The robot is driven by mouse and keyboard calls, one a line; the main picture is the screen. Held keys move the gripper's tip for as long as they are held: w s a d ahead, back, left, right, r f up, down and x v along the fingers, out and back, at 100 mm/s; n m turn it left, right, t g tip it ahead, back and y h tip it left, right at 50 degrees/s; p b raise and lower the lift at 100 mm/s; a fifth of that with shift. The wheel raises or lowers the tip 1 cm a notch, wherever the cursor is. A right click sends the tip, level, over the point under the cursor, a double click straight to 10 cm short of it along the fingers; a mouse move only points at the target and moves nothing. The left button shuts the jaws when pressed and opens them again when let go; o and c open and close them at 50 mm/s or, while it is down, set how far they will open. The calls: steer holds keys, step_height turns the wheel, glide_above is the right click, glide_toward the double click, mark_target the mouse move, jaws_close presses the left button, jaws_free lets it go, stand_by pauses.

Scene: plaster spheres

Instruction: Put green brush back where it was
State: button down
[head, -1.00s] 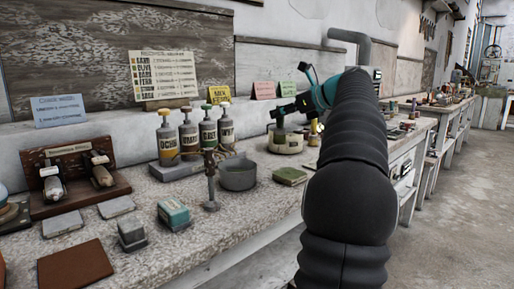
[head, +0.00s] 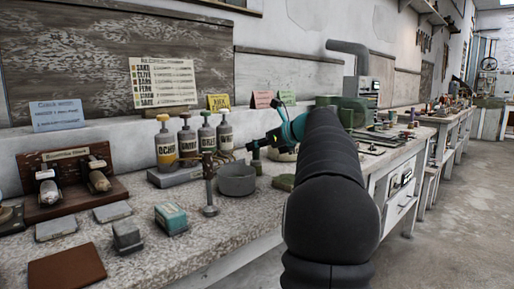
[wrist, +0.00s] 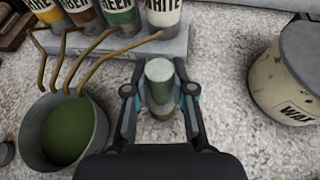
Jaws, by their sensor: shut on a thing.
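My gripper (head: 254,149) is above the worktop, right of the grey pot (head: 237,181) in the head view. In the wrist view, my gripper (wrist: 159,98) is shut on a pale green cylinder (wrist: 158,72) with a darker green lower part. I take it for the green brush, seen nearly end-on; its bristles cannot be made out. The grey pot (wrist: 36,118) holds dark green paint and stands left of the fingers. Whether the brush touches the worktop cannot be told.
Several labelled bottles (wrist: 122,14) with bent spouts stand behind on a grey block (wrist: 183,42). A wax tin (wrist: 290,85) is at the right. A metal post (head: 209,193) stands left of the pot. Speckled worktop (wrist: 222,108) lies bare between fingers and tin.

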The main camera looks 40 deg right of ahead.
steer(key=shift+f, duration=0.1)
steer(key=c, duration=1)
jaws_free()
steer(key=shift+r, duration=0.2)
steer(key=v, duration=1.2)
steer(key=shift+f+p, duration=0.1)
steer(key=shift+p, duration=0.3)
steer(key=shift+s, duration=0.1)
